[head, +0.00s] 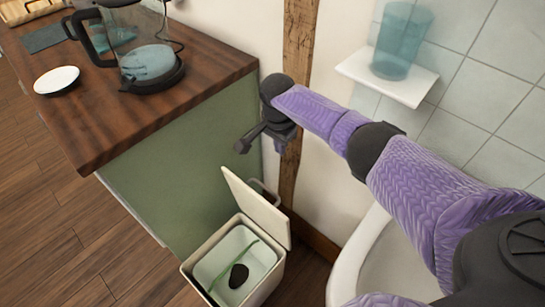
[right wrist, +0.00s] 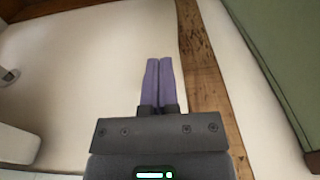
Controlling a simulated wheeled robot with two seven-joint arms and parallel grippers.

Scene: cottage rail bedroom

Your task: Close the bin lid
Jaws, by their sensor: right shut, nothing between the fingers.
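The cream bin (head: 232,284) stands on the floor at the bottom middle of the head view, beside the green cabinet side. Its lid (head: 256,208) is open, standing steeply tilted up along the bin's far right edge. A grey bar (head: 264,192) shows behind the lid. Inside the bin are a dark lump and a thin green strip. My right gripper (head: 243,146) is above the lid, apart from it, near the cabinet and the wooden post. In the right wrist view its purple fingers (right wrist: 158,82) are together and empty. My left gripper is not in view.
A wooden counter (head: 130,105) carries a coffee maker (head: 148,65) and a white dish (head: 57,79). A wooden post (head: 298,65) stands behind my gripper. A white shelf (head: 387,77) holds a teal cup (head: 400,42). A white rounded fixture (head: 370,262) stands right of the bin.

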